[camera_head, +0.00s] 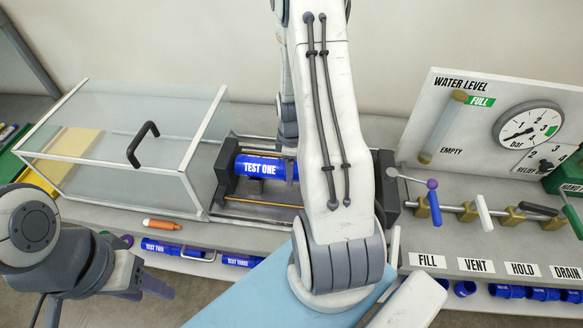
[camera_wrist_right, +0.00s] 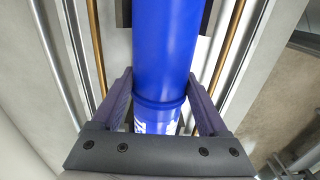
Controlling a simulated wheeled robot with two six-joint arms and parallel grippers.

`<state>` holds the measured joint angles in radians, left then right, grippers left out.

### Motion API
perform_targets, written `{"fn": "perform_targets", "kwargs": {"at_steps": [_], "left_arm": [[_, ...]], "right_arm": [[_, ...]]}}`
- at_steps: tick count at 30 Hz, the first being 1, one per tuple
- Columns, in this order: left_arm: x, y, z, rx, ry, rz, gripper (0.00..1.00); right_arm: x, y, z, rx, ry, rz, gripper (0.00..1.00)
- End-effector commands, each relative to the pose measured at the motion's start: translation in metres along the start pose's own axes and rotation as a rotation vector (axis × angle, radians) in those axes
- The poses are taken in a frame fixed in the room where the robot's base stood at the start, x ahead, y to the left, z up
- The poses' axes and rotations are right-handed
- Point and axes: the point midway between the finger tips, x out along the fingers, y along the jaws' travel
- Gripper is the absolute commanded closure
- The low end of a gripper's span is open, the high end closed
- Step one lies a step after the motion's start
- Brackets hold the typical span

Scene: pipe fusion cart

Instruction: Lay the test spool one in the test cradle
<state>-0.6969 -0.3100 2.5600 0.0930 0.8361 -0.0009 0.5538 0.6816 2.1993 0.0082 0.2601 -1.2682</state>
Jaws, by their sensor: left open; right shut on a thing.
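The blue test spool one (camera_head: 262,168), labelled TEST ONE, lies level over the test cradle (camera_head: 258,203), between its dark end blocks. My right arm hides the spool's right part, and I cannot tell whether the spool rests on the cradle. My right gripper (camera_wrist_right: 160,104) is shut on the spool (camera_wrist_right: 167,45), a finger on each side. In the right wrist view, the cradle's copper rods (camera_wrist_right: 228,45) run along both sides of the spool. My left gripper (camera_head: 150,284) is open and empty at the lower left, away from the cradle.
A clear-walled guard with a black handle (camera_head: 143,143) stands left of the cradle. The gauge panel (camera_head: 490,120) and valve levers (camera_head: 483,212) are at right. Spools labelled TEST TWO (camera_head: 161,246) and TEST THREE (camera_head: 243,262) lie along the front, near an orange marker (camera_head: 163,224).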

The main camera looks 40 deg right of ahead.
Motion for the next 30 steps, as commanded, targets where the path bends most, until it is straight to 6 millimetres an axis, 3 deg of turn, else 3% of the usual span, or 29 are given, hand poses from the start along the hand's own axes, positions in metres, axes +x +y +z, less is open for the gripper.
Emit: {"fn": "perform_targets", "kwargs": {"at_steps": [11, 12, 13, 23, 30], "left_arm": [[0.008, -0.001, 0.0, 0.0, 0.0, 0.0, 0.5], [0.006, -0.001, 0.0, 0.0, 0.0, 0.0, 0.5], [0.006, -0.001, 0.0, 0.0, 0.0, 0.0, 0.5], [0.008, -0.001, 0.0, -0.004, 0.0, 0.0, 0.5], [0.015, -0.001, 0.001, -0.003, 0.0, 0.0, 0.5]], "right_arm": [[0.01, 0.0, 0.0, 0.0, 0.0, 0.001, 1.0], [0.009, 0.001, 0.0, 0.0, 0.0, 0.001, 0.08], [0.008, 0.001, 0.0, 0.0, 0.0, 0.001, 0.0], [0.005, 0.001, 0.0, 0.0, 0.001, 0.002, 0.0], [-0.031, 0.002, -0.001, 0.0, 0.003, 0.008, 0.0]]}}
